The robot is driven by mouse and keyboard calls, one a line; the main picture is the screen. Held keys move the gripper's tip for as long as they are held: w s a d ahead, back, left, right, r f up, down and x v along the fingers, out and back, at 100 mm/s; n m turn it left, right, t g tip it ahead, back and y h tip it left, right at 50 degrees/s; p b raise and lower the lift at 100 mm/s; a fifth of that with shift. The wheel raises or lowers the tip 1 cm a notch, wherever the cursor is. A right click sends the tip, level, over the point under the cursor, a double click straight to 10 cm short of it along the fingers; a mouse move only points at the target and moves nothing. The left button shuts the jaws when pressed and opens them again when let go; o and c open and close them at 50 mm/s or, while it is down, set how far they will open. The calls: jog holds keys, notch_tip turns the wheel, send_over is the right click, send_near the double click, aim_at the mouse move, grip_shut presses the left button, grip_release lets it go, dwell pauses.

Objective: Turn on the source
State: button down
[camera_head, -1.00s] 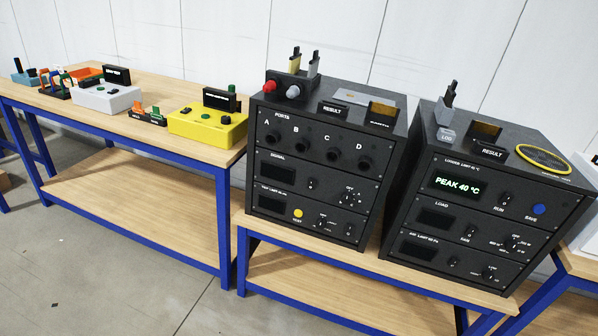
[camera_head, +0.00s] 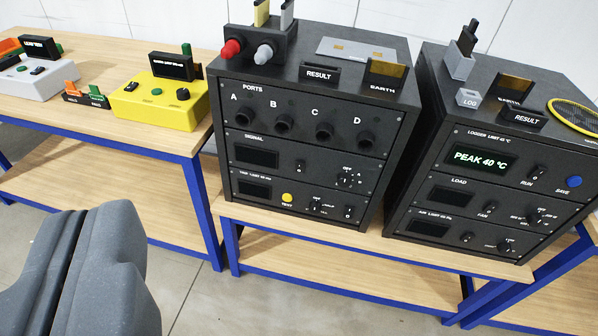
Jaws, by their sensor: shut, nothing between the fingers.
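The black left rack box (camera_head: 400,140) carries a SIGNAL panel with a dark display (camera_head: 257,155), a small toggle switch (camera_head: 300,166) and a rotary knob (camera_head: 346,180) marked OFF. No panel is clearly labelled source; whether SIGNAL is the source I cannot tell. Below it is another panel with a dark display (camera_head: 255,190), a yellow TEST button (camera_head: 287,198), a knob (camera_head: 315,207) and a toggle (camera_head: 347,212). My grey gripper (camera_head: 100,225) shows at the lower left, in front of the bench and apart from the panels. It is shut and empty.
The right rack box has a lit display (camera_head: 480,158) reading PEAK 40 °C. A yellow box (camera_head: 160,105) and a light grey box (camera_head: 30,80) stand on the left bench (camera_head: 150,133). Floor in front is clear.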

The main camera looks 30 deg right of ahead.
jog(key=w+d+f+m+t+b, duration=0.15)
jog(key=w+f+m, duration=0.25)
jog(key=w+f, duration=0.5)
jog(key=w+d+f+m+b, duration=0.15)
jog(key=w+f+m, duration=0.3)
jog(key=w, duration=0.75)
jog(key=w+d+f+m+t+b, duration=0.1)
jog(key=w+d+f+m, duration=0.15)
jog(key=w+f, duration=0.65)
jog(key=w+d+f+m+h+b, duration=0.1)
jog(key=w+d+f+m+h, duration=0.25)
jog(key=f, duration=0.45)
jog(key=w+d+f+m+h, duration=0.25)
jog(key=w+f+m, duration=0.25)
jog(key=f, duration=0.4)
jog(key=d+f+m+g+h, duration=0.1)
jog(key=d+f+m+h, duration=0.1)
jog(key=d+f, duration=0.2)
jog(key=d+f+m+h+b, duration=0.1)
jog(key=d+f+m+h, duration=0.2)
jog(key=f, duration=0.8)
jog(key=shift+s+d+f+g, duration=0.15)
jog(key=shift+s+d+g, duration=0.25)
jog(key=shift+d, duration=0.65)
